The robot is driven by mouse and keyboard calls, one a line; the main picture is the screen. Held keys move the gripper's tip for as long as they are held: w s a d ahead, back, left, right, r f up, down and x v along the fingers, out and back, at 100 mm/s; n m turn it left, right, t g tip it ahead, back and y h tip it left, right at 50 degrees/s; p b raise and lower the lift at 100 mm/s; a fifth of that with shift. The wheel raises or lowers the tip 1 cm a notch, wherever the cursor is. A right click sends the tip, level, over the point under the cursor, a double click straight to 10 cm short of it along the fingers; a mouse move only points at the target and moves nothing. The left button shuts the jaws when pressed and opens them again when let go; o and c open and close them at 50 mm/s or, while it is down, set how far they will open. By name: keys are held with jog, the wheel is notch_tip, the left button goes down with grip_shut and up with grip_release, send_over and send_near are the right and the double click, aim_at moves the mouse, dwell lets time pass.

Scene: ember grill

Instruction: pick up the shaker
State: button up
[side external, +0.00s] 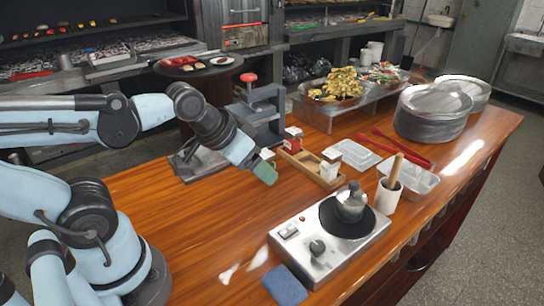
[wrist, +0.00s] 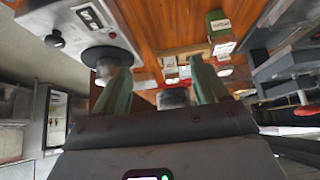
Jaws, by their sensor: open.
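A small wooden holder (side external: 309,168) on the table carries two small box-like containers. One is red and white (side external: 293,141) at its back end; the other is white with a dark top (side external: 330,166) at its front end. Either could be the shaker; I cannot tell which. My gripper (side external: 265,167) is just left of the holder, apparently above the table, with greenish fingers. In the wrist view my gripper (wrist: 162,88) has its two fingers spread, with nothing clearly held between them. A green and white container (wrist: 219,28) shows beyond the right finger.
A hot plate (side external: 300,252) with a metal pot (side external: 350,203) stands at the front. Beside it are a white cup with a wooden handle (side external: 388,193) and clear trays (side external: 355,153). A metal press (side external: 262,112) stands behind my gripper. A blue cloth (side external: 284,286) lies at the front; the left tabletop is clear.

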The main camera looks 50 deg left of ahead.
jog(key=m+g+y, duration=0.7)
jog(key=m+y, duration=0.4)
jog(key=m, duration=0.4)
send_over(271, 162)
jog(key=s+d, duration=0.1)
jog(key=d, duration=0.2)
jog(key=f+y, duration=0.1)
jog(key=f, duration=0.1)
jog(key=f+m, duration=0.1)
jog(key=f, duration=0.2)
jog(key=w+f+m+g+y, duration=0.1)
jog(key=f, duration=0.2)
jog(key=shift+d+y, duration=0.1)
jog(key=shift+y, duration=0.2)
jog(key=shift+a+f, duration=0.2)
jog(key=shift+f, duration=0.2)
jog(key=shift+x, duration=3.55)
